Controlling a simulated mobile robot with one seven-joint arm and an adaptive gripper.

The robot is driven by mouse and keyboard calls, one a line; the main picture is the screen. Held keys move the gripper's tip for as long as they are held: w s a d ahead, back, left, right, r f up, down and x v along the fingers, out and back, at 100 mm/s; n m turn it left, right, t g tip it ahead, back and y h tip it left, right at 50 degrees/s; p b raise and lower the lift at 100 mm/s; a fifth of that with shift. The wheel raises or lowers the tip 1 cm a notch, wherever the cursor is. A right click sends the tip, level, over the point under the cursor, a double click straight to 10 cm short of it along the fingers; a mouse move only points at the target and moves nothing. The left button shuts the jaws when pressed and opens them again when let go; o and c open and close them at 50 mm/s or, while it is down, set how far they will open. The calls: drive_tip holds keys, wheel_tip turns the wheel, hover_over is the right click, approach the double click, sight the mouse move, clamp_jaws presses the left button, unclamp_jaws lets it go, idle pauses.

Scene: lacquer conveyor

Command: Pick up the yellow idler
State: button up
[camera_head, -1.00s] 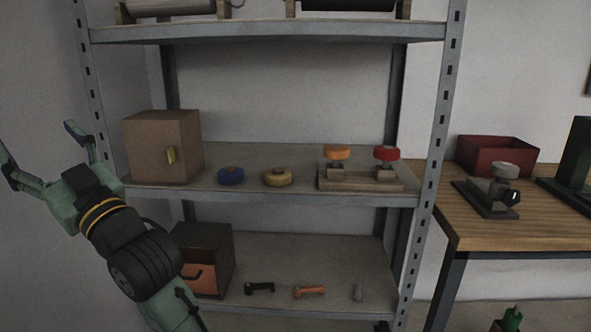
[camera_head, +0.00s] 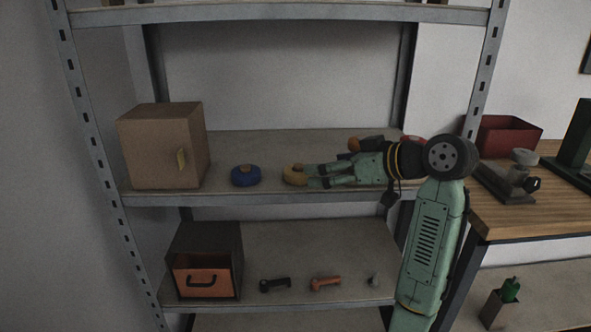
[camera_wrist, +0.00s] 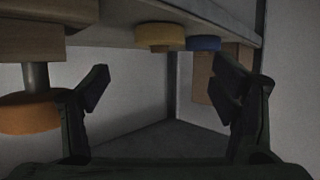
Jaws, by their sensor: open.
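The yellow idler (camera_head: 293,174) is a short, round roller lying on the middle shelf, to the right of a blue one (camera_head: 244,176). My gripper (camera_head: 311,175) is open and reaches in from the right, its fingertips at the idler's right side in the head view. My arm hides part of the shelf there. In the wrist view, which looks turned over, the yellow idler (camera_wrist: 160,37) is above the gap between my open fingers (camera_wrist: 165,82), not between them. The gap is empty. I cannot tell whether a finger touches it.
A brown box (camera_head: 163,150) stands left on the shelf. Behind my gripper, an orange roller (camera_wrist: 28,115) on a wooden block and a red roller (camera_head: 412,139) are partly hidden. Shelf posts and the shelf above bound the space. A wooden bench (camera_head: 500,222) is at right.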

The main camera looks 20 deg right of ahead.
sight(300, 166)
drive_tip(key=p+x, duration=0.1)
drive_tip(key=x, duration=0.3)
drive_tip(key=p+x, duration=0.1)
drive_tip(key=x, duration=0.4)
drive_tip(key=shift+w+a+r+p, duration=0.1)
drive_tip(key=shift+w+r+p, duration=0.05)
drive_tip(key=shift+w+p, duration=0.15)
drive_tip(key=c, duration=1.3)
